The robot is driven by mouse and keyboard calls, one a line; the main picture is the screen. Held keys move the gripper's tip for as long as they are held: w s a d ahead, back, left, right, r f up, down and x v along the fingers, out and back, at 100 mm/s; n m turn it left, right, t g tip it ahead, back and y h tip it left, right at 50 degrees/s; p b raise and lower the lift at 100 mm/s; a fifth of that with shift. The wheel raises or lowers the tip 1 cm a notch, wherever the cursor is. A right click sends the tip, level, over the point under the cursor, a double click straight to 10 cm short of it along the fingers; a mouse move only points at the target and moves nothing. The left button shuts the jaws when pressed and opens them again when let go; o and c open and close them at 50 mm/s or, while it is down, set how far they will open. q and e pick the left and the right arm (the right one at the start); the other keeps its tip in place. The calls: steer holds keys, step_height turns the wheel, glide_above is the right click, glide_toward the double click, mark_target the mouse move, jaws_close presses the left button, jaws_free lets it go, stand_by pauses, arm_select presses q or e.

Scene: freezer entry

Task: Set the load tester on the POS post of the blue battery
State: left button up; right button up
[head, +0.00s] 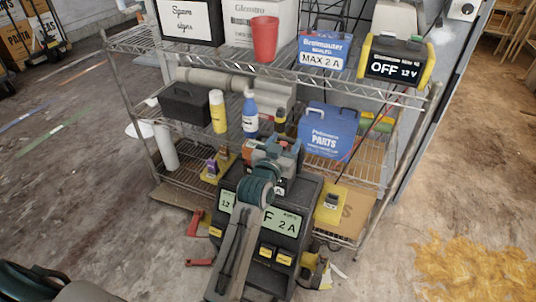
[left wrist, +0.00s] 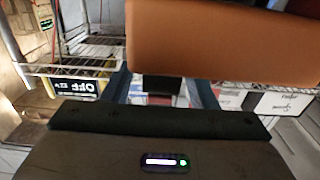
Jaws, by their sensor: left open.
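My left gripper (head: 272,155) is open, reaching up the middle of the head view towards the shelf. Its tips are partly hidden by its own wrist. In the left wrist view its blue fingers (left wrist: 162,88) stand apart, and a large plain orange block (left wrist: 235,40) fills the space above them, very close. A grey and orange-red item (head: 289,161) shows at the gripper in the head view. I cannot tell whether these are the load tester or part of a battery. No blue battery with a POS post can be told for sure.
A black unit (head: 302,215) with a lit display stands in front. Red clamps (head: 195,222) lie left of it. The wire shelf holds a blue parts case (head: 329,143), a blue charger (head: 325,62), a yellow-black unit (head: 397,60) reading OFF, and a red cup (head: 264,40). Floor at right is open.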

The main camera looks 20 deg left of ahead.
arm_select(q)
steer(key=shift+w, duration=0.4)
jaws_close()
stand_by(1.0)
steer(key=shift+r, duration=0.1)
